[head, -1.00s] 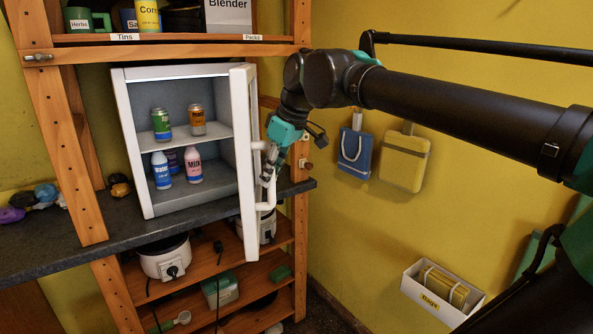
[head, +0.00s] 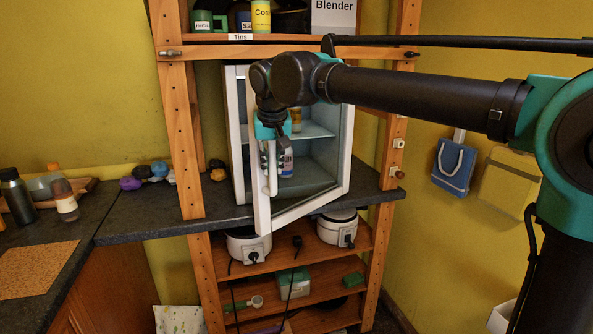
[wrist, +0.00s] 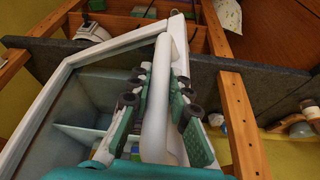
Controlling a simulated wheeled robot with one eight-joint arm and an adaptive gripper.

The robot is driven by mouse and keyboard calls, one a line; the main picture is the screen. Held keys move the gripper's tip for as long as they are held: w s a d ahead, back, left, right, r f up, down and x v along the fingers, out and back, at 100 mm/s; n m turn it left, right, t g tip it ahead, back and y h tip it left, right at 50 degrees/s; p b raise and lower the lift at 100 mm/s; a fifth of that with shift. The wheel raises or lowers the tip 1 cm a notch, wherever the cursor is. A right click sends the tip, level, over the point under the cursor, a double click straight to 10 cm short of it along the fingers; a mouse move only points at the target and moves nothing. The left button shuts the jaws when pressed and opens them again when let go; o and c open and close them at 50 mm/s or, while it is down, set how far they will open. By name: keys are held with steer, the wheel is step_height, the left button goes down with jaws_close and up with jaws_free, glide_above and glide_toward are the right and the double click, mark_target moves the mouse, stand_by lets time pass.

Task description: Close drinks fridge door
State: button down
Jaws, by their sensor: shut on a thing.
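The drinks fridge (head: 240,140) is a white cabinet on the dark counter, with cans and bottles inside. Its glass door (head: 305,206) is hinged on the right and stands partly open, its left edge out in front of the cabinet. The white bar handle (head: 272,183) is near that edge. My gripper (head: 270,160) is shut on the handle. In the wrist view my gripper (wrist: 158,102) has a finger on each side of the handle (wrist: 157,125), and the door frame (wrist: 95,55) runs to its left. My arm hides the fridge's upper front.
A wooden rack post (head: 178,130) stands left of the fridge, another (head: 388,140) right of it. The shelf above holds tins and a Blender box (head: 333,17). Colourful lumps (head: 148,172) lie on the counter (head: 130,225) at left. A blue bag (head: 453,165) hangs on the right wall.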

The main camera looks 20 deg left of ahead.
steer(key=w+a+m+h, duration=0.1)
steer(key=w+a+m, duration=0.1)
steer(key=w+a, duration=0.3)
steer(key=w+a+m+h, duration=0.1)
steer(key=w+a+m, duration=0.2)
steer(key=a, duration=0.8)
steer(key=shift+w+t, duration=0.3)
steer(key=shift+w, duration=0.85)
steer(key=c, duration=1.4)
jaws_free()
steer(key=shift+s+r, duration=0.1)
steer(key=shift+v, duration=3.6)
